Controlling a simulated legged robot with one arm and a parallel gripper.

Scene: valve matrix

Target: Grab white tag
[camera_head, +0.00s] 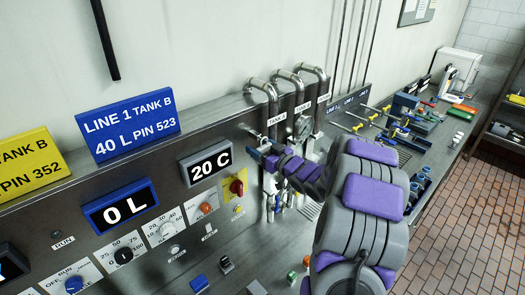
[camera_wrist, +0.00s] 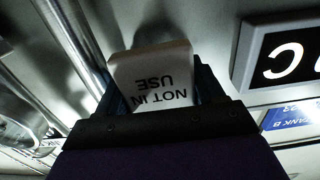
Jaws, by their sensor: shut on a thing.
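The white tag (camera_wrist: 153,72) fills the space between my gripper's fingers in the wrist view. It reads "NOT IN USE", upside down in that picture. My gripper (camera_wrist: 158,82) is shut on the tag, with one dark finger along each side. In the head view my gripper (camera_head: 259,152) is at the end of my arm, in front of the pipes and right of the "20 C" display. The tag is too small there to make out clearly.
Metal pipes (camera_head: 299,92) rise close behind my gripper. The "20 C" display (camera_head: 206,165) and a red-and-yellow switch (camera_head: 236,187) are to its left. A blue "LINE 1 TANK B" sign (camera_head: 125,122) stands on the panel top. Valves and tools crowd the bench at right.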

